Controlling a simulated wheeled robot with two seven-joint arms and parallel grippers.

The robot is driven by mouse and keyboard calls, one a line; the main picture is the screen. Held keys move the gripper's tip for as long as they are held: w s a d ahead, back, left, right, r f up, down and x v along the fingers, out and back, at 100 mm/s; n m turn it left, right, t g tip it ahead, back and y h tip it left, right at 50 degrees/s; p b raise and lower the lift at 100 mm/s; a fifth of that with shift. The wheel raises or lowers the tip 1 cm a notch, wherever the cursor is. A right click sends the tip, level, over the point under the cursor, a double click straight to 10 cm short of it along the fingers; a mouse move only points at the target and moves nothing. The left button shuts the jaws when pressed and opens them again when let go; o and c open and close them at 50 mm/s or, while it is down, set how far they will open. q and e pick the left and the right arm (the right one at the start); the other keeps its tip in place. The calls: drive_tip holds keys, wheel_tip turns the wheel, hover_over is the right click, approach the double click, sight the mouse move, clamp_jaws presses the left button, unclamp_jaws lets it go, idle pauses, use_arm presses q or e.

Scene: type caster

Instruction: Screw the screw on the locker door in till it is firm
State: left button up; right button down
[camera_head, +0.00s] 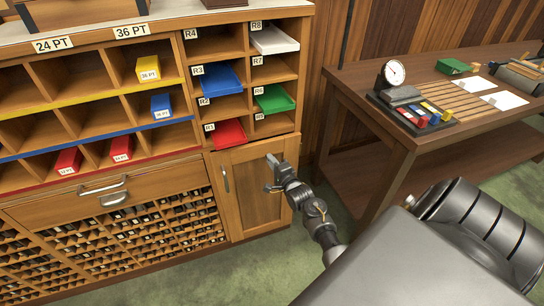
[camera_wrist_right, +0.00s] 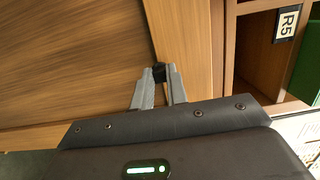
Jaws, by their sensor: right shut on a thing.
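The locker door (camera_head: 240,190) is a wooden panel door under the small compartments in the head view, and it looks closed. My right gripper (camera_head: 270,173) is at the upper right part of this door. In the right wrist view its two grey fingers (camera_wrist_right: 160,78) come together on a small dark piece, the screw (camera_wrist_right: 158,70), against the wood. The fingers hide most of the screw, so I cannot tell how deep it sits. The screw is too small to make out in the head view. My left gripper is not in view.
Open compartments above the door hold coloured trays, such as a red one (camera_head: 227,133) and a green one (camera_head: 274,98). A door handle (camera_head: 225,179) is on the door's left side. A wooden table (camera_head: 372,78) stands to the right, with green floor between.

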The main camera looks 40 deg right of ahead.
drive_tip(key=m, duration=0.3)
drive_tip(key=m+p, duration=0.1)
drive_tip(key=m, duration=0.3)
drive_tip(key=m+t+h+p, duration=0.1)
drive_tip(key=m, duration=0.3)
drive_tip(key=shift+w+r, duration=0.15)
drive_tip(key=shift+r, duration=0.2)
drive_tip(key=c, duration=1.6)
unclamp_jaws()
drive_tip(key=shift+f+m+h, duration=0.3)
drive_tip(key=shift+f+m, duration=0.05)
drive_tip(key=shift+m, duration=0.25)
drive_tip(key=o, duration=0.4)
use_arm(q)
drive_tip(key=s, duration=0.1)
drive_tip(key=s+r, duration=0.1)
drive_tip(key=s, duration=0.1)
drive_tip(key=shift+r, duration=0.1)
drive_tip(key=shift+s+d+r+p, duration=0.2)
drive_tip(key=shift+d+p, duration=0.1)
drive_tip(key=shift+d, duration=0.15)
use_arm(e)
drive_tip(key=v, duration=1.1)
drive_tip(key=shift+d+f, duration=0.1)
